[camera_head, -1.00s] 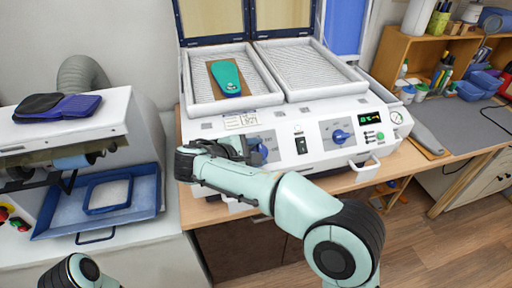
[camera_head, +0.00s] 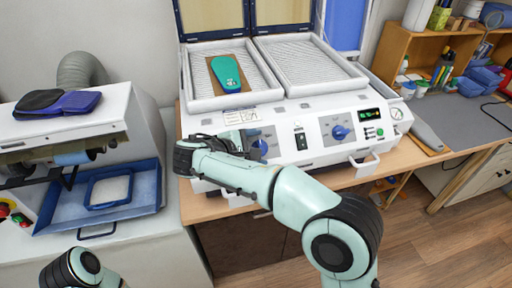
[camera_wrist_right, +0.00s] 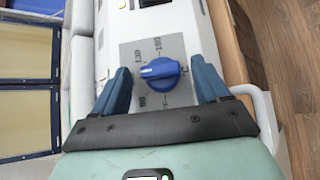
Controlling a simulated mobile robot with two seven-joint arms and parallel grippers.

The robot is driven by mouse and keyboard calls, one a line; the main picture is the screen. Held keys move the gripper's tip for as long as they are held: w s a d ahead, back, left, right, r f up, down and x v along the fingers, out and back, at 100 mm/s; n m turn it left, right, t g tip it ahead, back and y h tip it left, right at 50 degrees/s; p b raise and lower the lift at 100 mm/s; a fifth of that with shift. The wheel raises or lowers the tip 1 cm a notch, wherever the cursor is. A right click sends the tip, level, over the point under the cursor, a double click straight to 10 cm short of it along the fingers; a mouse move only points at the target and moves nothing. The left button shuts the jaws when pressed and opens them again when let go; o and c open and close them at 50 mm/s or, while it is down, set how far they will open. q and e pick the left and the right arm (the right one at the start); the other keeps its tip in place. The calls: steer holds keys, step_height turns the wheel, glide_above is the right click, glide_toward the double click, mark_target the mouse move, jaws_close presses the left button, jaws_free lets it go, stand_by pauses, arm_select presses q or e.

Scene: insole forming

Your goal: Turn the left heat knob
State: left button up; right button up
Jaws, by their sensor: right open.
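The left heat knob (camera_head: 262,147) is blue and sits on a grey dial plate on the front of the white forming machine (camera_head: 299,168). In the head view my right gripper (camera_head: 250,143) is at its left side and partly covers the plate. In the right wrist view the blue knob (camera_wrist_right: 160,73) lies between the two blue fingers of my open right gripper (camera_wrist_right: 161,75), with a visible gap on each side. Numbers are printed around the knob. My left gripper is out of view.
A second blue knob (camera_head: 339,132) is farther right, past a small switch (camera_head: 300,138). A white front handle (camera_head: 364,162) sticks out at the right. A teal insole form (camera_head: 226,74) lies on the left tray. A blue tray (camera_head: 130,205) stands at the left.

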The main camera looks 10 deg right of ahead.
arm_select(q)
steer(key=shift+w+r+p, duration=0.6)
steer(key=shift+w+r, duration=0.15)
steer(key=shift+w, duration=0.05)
arm_select(e)
steer(key=v, duration=1.3)
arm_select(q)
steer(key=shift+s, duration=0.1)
arm_select(e)
steer(key=shift+a, duration=0.1)
